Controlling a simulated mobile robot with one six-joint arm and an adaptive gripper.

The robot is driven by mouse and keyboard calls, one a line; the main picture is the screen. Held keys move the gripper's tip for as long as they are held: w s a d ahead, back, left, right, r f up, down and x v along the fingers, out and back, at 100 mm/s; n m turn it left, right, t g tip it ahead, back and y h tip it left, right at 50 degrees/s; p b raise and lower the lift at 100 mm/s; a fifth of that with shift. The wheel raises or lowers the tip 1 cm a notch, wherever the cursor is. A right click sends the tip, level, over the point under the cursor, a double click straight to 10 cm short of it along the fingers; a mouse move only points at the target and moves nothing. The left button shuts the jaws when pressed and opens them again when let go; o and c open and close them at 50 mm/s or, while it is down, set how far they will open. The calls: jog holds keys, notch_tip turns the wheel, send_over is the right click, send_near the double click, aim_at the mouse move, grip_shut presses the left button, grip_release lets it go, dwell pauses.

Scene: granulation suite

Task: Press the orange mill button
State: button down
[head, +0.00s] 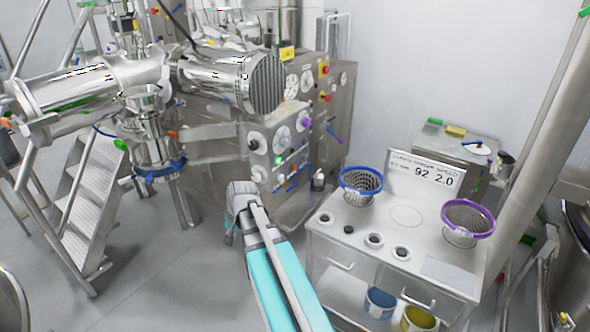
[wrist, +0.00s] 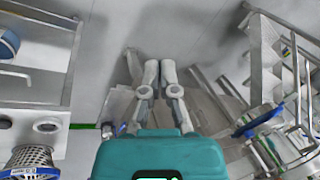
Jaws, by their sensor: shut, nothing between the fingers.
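The orange mill button cannot be told for certain in either view. A small orange part (head: 173,134) shows on the steel machine at the left in the head view. The grey control cabinet (head: 262,171) with dials and small coloured buttons stands right of it. My gripper (wrist: 159,70) is shut and empty over the floor in the wrist view. In the head view my arm reaches up in front of the cabinet's lower part, and the fingertips are hard to make out there. My gripper appears apart from the cabinet face.
A white bench (head: 335,240) at the right carries a blue-rimmed basket (head: 361,183) and a purple-rimmed basket (head: 467,221). Metal steps (head: 97,195) and steel pipework stand at the left. Grey floor (head: 150,285) is clear between steps and bench.

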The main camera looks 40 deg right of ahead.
aim_at(294, 168)
jog(key=d+r+m+t+h, duration=0.1)
jog(key=d+m, duration=0.6)
jog(key=d, duration=1.2)
jog(key=s+d+r+m+t, duration=0.1)
jog(key=d+r+m+t, duration=0.2)
jog(key=d, duration=1.6)
jog(key=m+t, duration=0.2)
jog(key=m, duration=0.2)
jog(key=shift+s+d+r+m+h, duration=0.2)
jog(key=shift+d+r+m+h, duration=0.1)
jog(key=shift+r+m+h, duration=0.1)
jog(key=shift+w, duration=0.15)
jog(key=w+a, duration=0.2)
jog(key=w, duration=0.6)
jog(key=shift+w+a, duration=0.2)
jog(key=shift+w, duration=0.3)
jog(key=shift+w+a, duration=0.15)
jog(key=shift+w, duration=0.35)
jog(key=shift+s, duration=0.1)
dwell(0.6)
jog(key=shift+s+d, duration=0.25)
jog(key=shift+s, duration=0.55)
